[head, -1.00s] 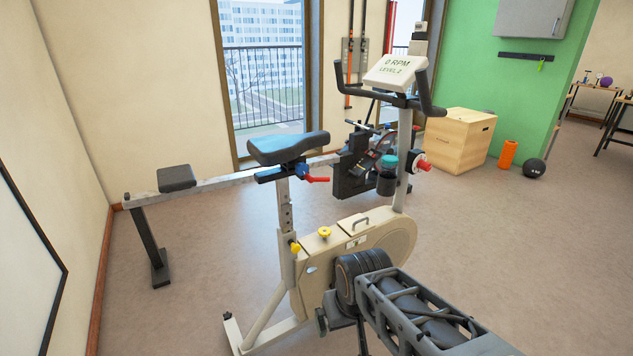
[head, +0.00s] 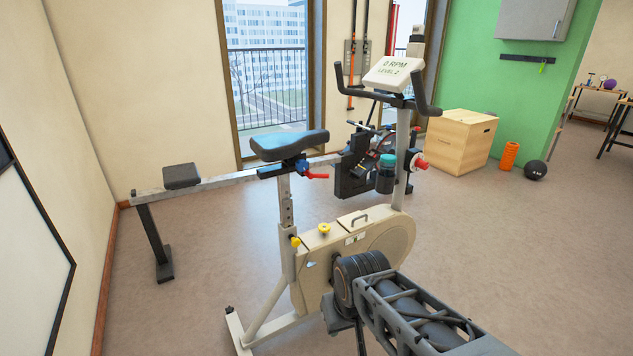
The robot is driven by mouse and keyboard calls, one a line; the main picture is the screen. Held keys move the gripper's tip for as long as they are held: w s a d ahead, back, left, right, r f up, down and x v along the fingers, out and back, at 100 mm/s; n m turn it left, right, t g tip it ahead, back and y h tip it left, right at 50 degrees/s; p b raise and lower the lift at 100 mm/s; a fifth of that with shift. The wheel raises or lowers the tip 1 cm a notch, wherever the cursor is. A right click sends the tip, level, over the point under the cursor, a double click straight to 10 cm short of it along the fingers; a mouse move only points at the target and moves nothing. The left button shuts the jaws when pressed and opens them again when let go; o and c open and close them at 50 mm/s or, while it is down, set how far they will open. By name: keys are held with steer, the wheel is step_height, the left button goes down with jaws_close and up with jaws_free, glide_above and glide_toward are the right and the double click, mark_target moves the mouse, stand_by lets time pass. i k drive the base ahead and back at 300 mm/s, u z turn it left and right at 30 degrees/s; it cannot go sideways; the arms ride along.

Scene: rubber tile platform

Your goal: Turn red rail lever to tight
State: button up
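The red rail lever (head: 316,176) sticks out to the right from a blue clamp (head: 301,167) under the black saddle (head: 289,146) of a cream exercise bike (head: 353,250). It lies nearly level, its tip slightly lower. No tight or loose marking can be read at this size. My arm reaches in from the bottom right, in front of the bike's lower body, well below the lever. My gripper's fingers cannot be made out, and nothing of mine touches the lever.
A red knob (head: 418,163) sits on the bike's front post. Yellow knobs (head: 323,229) are on its frame. A rowing machine (head: 182,177) stands behind. A wooden box (head: 461,141), orange roller (head: 510,156) and black ball (head: 535,170) stand right.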

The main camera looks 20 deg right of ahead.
mark_target(307, 173)
steer(key=u, duration=0.5)
steer(key=k, duration=0.2)
steer(key=z, duration=0.85)
steer(key=i, duration=1.1)
steer(key=u, duration=0.6)
